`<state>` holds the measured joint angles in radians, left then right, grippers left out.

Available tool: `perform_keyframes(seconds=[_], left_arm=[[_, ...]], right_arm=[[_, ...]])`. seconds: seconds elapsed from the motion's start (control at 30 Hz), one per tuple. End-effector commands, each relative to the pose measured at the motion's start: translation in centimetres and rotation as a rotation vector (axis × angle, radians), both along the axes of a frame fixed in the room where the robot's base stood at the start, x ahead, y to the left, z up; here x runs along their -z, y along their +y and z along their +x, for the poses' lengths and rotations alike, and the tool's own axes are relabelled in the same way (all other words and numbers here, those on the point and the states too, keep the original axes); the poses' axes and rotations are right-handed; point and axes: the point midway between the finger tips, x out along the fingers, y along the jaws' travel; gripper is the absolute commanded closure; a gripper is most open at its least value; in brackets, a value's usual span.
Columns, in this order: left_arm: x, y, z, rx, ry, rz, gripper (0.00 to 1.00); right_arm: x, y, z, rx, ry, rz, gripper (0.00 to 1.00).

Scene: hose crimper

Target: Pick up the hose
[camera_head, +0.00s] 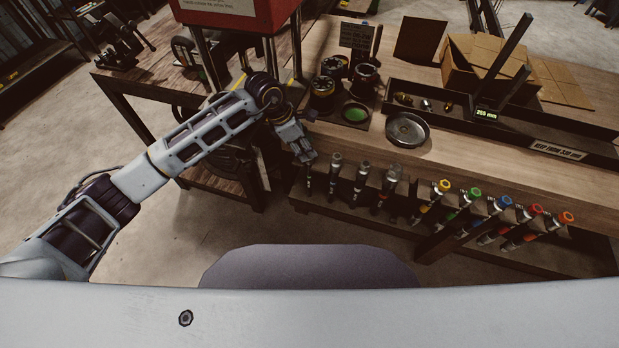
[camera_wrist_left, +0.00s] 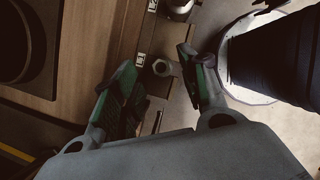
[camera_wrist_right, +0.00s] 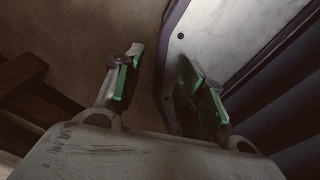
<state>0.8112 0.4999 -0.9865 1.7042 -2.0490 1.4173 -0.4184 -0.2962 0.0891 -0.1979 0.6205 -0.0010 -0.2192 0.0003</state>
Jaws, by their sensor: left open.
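Several short hoses with metal ends hang in a rack along the bench's front edge. Silver-ended ones are at the left, one of them a hose (camera_head: 335,172), and colour-ended ones at the right. My left gripper (camera_head: 306,155) is open above the rack's left end. In the left wrist view, a hex-shaped metal end (camera_wrist_left: 163,68) shows between the fingertips of the left gripper (camera_wrist_left: 160,80); whether they touch it I cannot tell. The rest of that piece is hidden. My right gripper (camera_wrist_right: 162,75) is open and empty, and is out of the head view.
A red machine (camera_head: 235,14) stands at the back left.

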Motion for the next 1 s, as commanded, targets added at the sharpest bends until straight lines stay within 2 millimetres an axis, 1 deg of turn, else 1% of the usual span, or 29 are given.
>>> perform_keyframes(seconds=[0.13, 0.3, 0.37, 0.47, 0.57, 0.87, 1.0], left_arm=[[1.5, -0.8, -0.2, 0.001, 0.004, -0.001, 0.57], [3.0, -1.4, 0.1, 0.001, 0.002, -0.001, 0.57], [3.3, -1.5, 0.1, 0.001, 0.002, 0.000, 0.57], [3.5, -1.5, 0.1, 0.000, 0.001, 0.000, 0.57], [3.6, -1.5, 0.1, 0.000, 0.001, 0.000, 0.57], [3.5, -1.5, 0.1, 0.000, 0.000, 0.000, 0.57], [3.5, -1.5, 0.1, 0.000, 0.000, 0.000, 0.73]], right_arm=[[-0.8, 0.2, -0.1, 0.000, 0.001, 0.002, 0.60], [-0.9, 1.0, -0.3, 0.002, 0.004, 0.011, 0.60], [-0.9, 1.4, -0.4, 0.003, 0.005, 0.015, 0.60], [-0.9, 1.8, -0.5, 0.002, 0.006, 0.019, 0.60], [-0.9, 1.9, -0.5, 0.001, 0.006, 0.019, 0.60], [-0.9, 1.0, -0.5, 0.001, 0.006, 0.011, 0.60], [-0.9, 0.6, -0.5, 0.001, 0.007, 0.007, 0.60]])
